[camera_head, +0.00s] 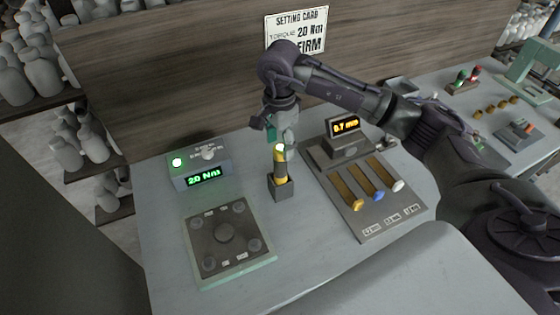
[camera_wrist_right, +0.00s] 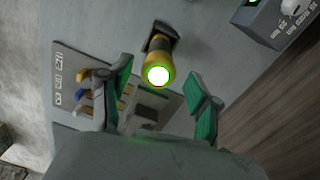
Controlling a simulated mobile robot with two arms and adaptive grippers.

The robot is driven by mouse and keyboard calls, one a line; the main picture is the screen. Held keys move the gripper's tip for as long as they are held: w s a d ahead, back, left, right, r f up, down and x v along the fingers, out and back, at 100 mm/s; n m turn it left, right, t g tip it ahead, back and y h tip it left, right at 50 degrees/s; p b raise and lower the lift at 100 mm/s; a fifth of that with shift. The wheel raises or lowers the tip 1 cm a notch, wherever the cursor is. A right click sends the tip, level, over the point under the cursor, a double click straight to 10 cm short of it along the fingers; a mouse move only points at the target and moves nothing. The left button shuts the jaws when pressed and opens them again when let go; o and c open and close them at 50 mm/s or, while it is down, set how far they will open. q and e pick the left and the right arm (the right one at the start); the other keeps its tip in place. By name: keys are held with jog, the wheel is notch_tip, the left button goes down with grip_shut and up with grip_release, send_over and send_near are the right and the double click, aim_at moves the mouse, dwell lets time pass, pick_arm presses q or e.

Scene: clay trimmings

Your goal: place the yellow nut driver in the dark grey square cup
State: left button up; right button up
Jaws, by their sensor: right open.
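The yellow nut driver (camera_head: 280,167) stands about upright with its lower end inside the dark grey square cup (camera_head: 282,188). Its top end is lit, bright white with a green rim. In the right wrist view the driver (camera_wrist_right: 160,70) points toward the camera, and the cup (camera_wrist_right: 157,29) shows behind it. My right gripper (camera_head: 277,138) is above the driver. Its green-padded fingers (camera_wrist_right: 163,76) are spread, with a gap on each side of the driver, so it holds nothing. The driver's tip is hidden in the cup. My left gripper is not in view.
A tool board (camera_head: 349,202) with yellow, blue and white-ended tools lies to the right, below a display reading 0.7 (camera_head: 345,126). A green-lit box reading 20 Nm (camera_head: 199,170) and a plate with round knobs (camera_head: 204,236) are left. The bench front is clear.

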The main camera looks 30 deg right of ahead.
jog(key=shift+r+b, duration=0.55)
jog(key=shift+r, duration=1.85)
